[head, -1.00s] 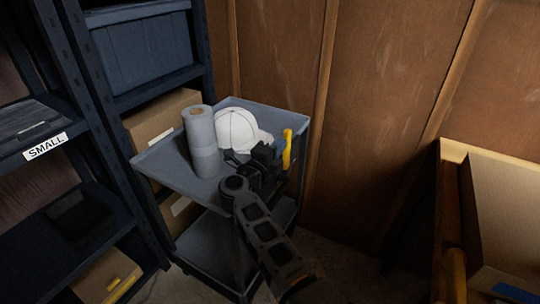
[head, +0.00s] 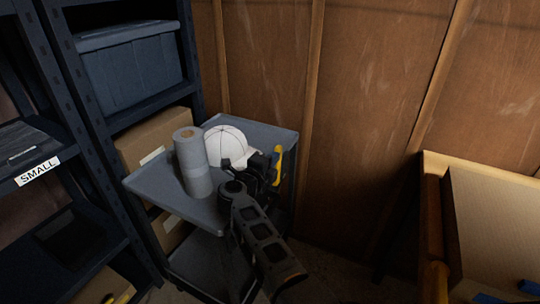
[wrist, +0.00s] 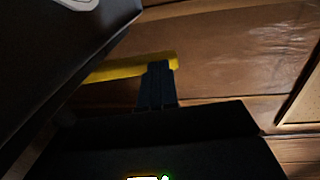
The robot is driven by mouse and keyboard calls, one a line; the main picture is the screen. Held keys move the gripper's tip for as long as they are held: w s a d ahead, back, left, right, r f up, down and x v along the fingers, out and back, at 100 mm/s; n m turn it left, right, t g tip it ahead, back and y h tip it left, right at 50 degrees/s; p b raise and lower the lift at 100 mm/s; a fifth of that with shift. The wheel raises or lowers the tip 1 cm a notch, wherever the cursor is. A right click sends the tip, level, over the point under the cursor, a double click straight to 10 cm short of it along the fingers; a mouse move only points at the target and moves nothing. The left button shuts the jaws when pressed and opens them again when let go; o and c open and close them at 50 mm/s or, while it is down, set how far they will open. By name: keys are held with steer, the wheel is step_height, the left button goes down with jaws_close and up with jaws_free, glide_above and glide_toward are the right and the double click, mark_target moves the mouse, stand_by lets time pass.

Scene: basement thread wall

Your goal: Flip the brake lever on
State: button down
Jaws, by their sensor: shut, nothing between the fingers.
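The yellow brake lever (head: 277,165) stands up at the right edge of the grey cart (head: 150,183) in the head view. In the wrist view the lever (wrist: 128,68) runs across as a yellow bar. My gripper (head: 266,170) is beside the lever, on its left in the head view. Its dark fingers are together and empty in the wrist view (wrist: 158,72), overlapping the bar's right end. I cannot tell if they touch it.
A grey paper roll (head: 192,163) and a white cap (head: 226,146) stand on the cart's top. Dark shelving (head: 92,125) is close on the left. A wooden wall (head: 360,100) is behind, and a wood-framed box (head: 490,215) is at the right.

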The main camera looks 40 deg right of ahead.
mark_target(281, 149)
steer(key=shift+g+y, duration=0.4)
steer(key=shift+y, duration=0.2)
steer(key=d, duration=0.2)
steer(key=w+d+p, duration=0.2)
steer(key=d, duration=0.1)
steer(key=shift+w+d, duration=0.15)
steer(key=shift+d, duration=0.2)
steer(key=shift+x, duration=1.2)
steer(key=shift+r, duration=0.1)
